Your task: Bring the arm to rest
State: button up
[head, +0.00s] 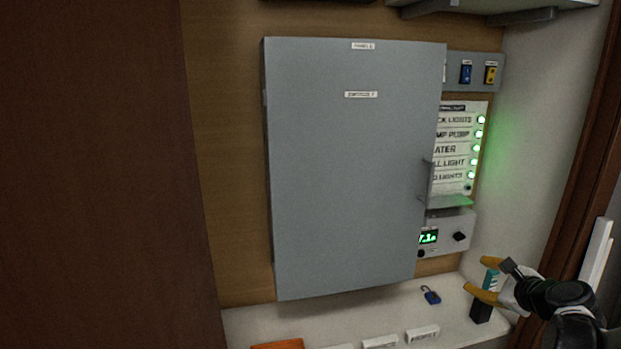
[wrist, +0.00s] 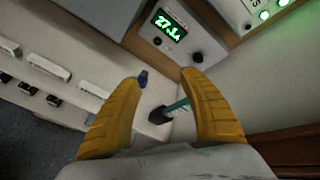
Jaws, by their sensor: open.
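My gripper (head: 482,279) has yellow fingers and is at the lower right of the head view, above the white counter. In the wrist view my gripper (wrist: 163,100) is open, with its two fingers well apart and nothing held between them. A teal and black object (wrist: 170,110) stands on the counter beyond the fingers. It also shows in the head view, where its black base (head: 481,312) is below the fingers and its teal part is partly hidden by them. The fingers appear apart from it.
A large grey panel door (head: 350,170) covers the wall's middle. Right of it are a label board with green lights (head: 457,148) and a meter box (head: 450,233) with a green display. A blue padlock (head: 431,295) and white blocks (head: 422,333) are on the counter (head: 455,299).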

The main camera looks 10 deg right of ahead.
jog(key=s+a+r+n+g+y, duration=0.1)
jog(key=s+a+n+g, duration=0.15)
jog(key=a+n, duration=0.55)
jog(key=s+a+r+n+g+y, duration=0.1)
jog(key=s+a+r+n, duration=0.15)
jog(key=a, duration=0.85)
jog(key=s+a+f+n+g, duration=0.1)
jog(key=s+a+n, duration=0.5)
jog(key=s+n, duration=0.2)
jog(key=s+a+f+n+g+h, duration=0.1)
jog(key=s+a+n, duration=0.4)
jog(key=s+n, duration=0.2)
jog(key=shift+s+a+f+n+h, duration=0.3)
jog(key=shift+s+a+n, duration=0.05)
jog(key=shift+s, duration=0.1)
